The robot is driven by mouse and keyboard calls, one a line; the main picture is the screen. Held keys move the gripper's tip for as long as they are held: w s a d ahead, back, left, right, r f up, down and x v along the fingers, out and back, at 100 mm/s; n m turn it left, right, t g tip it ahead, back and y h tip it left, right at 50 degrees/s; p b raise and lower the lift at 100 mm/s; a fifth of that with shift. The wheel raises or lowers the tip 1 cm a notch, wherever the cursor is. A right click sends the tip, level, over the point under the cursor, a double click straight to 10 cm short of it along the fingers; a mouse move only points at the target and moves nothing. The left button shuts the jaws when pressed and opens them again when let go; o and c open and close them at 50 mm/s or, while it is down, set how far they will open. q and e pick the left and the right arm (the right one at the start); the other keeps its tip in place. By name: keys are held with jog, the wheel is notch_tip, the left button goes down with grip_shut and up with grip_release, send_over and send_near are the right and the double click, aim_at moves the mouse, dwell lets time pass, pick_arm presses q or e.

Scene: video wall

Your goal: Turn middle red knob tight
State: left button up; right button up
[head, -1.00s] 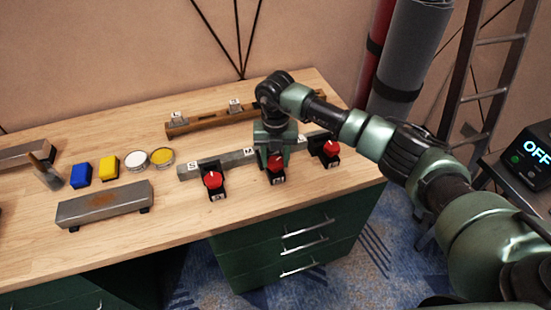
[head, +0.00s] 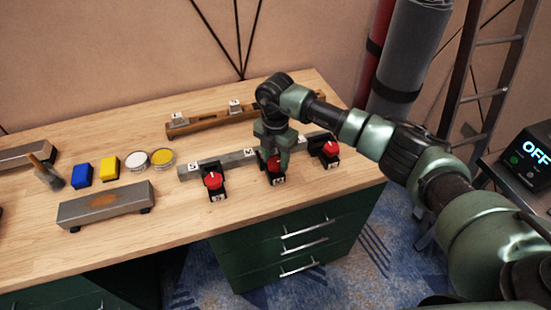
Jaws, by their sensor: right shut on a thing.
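Three red knobs on black mounts stand in a row along a grey bar on the wooden bench. The middle red knob (head: 275,164) is partly hidden by my right gripper (head: 275,158), which reaches down over it from above. My right gripper is shut on this knob. The left red knob (head: 213,180) is clear, with a white pointer line on its face. The right red knob (head: 329,149) is clear too, to the right of my gripper. My left gripper is not in the head view.
A wooden rail (head: 205,121) lies behind the knobs. On the left are a grey block (head: 107,208), a blue block (head: 82,176), a yellow block (head: 109,168), two round tins and a brush. A screen reading OFF (head: 536,149) stands at the far right.

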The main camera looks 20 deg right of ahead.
aim_at(276, 161)
jog(key=shift+r, duration=0.1)
dwell(0.3)
jog(key=o, duration=1.3)
jog(key=shift+o, duration=0.2)
jog(key=shift+r, duration=0.1)
notch_tip(276, 161, up, 8)
jog(key=shift+f+b, duration=0.2)
jog(key=shift+b, duration=0.65)
